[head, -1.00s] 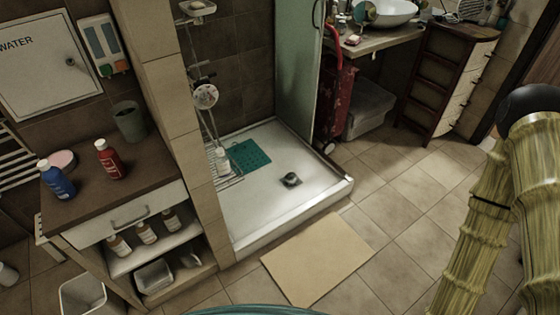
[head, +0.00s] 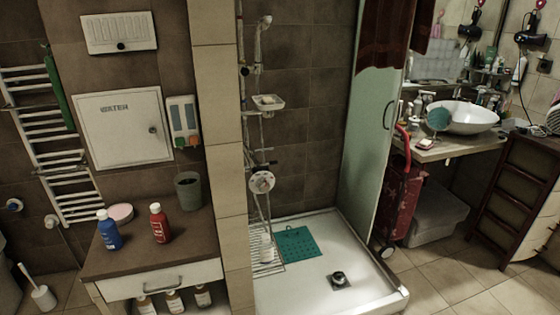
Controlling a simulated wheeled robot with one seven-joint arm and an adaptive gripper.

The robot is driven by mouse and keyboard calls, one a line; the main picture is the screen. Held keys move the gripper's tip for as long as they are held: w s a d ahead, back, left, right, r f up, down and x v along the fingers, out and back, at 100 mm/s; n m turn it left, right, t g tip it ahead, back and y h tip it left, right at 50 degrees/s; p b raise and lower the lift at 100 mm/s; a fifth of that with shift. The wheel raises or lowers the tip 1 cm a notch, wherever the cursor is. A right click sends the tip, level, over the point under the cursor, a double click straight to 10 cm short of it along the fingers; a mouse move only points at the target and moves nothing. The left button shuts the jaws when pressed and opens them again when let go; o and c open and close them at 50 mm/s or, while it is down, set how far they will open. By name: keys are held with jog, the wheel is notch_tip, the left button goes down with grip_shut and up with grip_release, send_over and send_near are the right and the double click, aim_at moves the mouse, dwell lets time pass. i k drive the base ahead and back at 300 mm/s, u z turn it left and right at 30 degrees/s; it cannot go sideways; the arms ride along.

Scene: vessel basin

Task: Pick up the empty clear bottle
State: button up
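I cannot make out a bottle that is clearly clear and empty. A blue bottle (head: 109,232) and a red bottle (head: 160,224) stand upright on the dark cabinet top (head: 150,252) at the left. Several bottles with pale labels, one of them a shelf bottle (head: 173,300), stand under the drawer, cut off by the lower picture edge. A pale bottle (head: 266,247) stands on the wire rack in the shower. Small bottles near the sink (head: 408,108) are too small to tell apart. My gripper is not in view.
A grey-green cup (head: 188,190) and a pink round dish (head: 121,212) are also on the cabinet. A tiled pillar (head: 222,150) separates it from the shower tray (head: 310,290). A glass panel (head: 372,150) stands right of the shower. Open floor (head: 445,275) shows at lower right.

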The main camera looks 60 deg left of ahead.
aim_at(266, 248)
jog(key=i, duration=1.75)
jog(key=u, duration=4.25)
